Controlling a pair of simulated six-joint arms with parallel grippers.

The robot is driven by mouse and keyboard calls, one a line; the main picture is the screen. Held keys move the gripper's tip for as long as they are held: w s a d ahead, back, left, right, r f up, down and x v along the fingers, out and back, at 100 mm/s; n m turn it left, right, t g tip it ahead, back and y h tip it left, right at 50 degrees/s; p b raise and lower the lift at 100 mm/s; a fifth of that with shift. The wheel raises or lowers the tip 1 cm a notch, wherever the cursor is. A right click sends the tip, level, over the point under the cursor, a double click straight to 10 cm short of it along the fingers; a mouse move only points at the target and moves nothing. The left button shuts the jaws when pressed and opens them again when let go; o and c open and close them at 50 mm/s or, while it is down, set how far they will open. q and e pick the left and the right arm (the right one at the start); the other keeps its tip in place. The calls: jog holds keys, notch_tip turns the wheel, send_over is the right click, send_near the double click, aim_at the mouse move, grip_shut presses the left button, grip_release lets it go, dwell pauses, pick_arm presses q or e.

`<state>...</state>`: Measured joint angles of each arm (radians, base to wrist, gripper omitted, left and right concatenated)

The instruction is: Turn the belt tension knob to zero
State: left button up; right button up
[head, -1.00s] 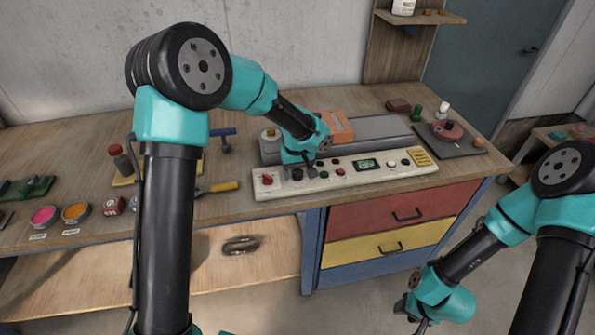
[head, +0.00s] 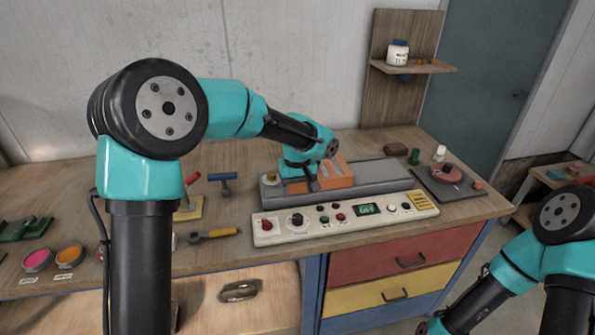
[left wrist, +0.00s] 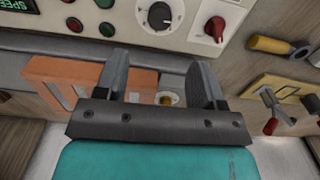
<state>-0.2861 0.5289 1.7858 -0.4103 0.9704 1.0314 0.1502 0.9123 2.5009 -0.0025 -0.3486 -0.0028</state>
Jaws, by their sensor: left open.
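The control panel (head: 345,218) is a long cream box at the bench's front. A black knob on a white dial (head: 297,220) is near its left end and also shows at the top of the left wrist view (left wrist: 160,17). A red knob (head: 267,225) is left of it; in the left wrist view it shows to the right (left wrist: 215,27). I cannot read which is belt tension. My left gripper (head: 312,182) is open and empty, behind and above the panel, apart from the knobs; its two fingers show in the left wrist view (left wrist: 159,76). My right gripper is out of frame.
An orange block (head: 335,174) is close to my left gripper, by the grey machine bed (head: 385,172). Small buttons and a green display (head: 367,209) are right of the black knob. A yellow-handled tool (head: 220,233) lies left of the panel.

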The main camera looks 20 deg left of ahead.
pick_arm(q)
notch_tip(320, 180, up, 6)
jog(key=shift+r, duration=0.1)
dwell(0.4)
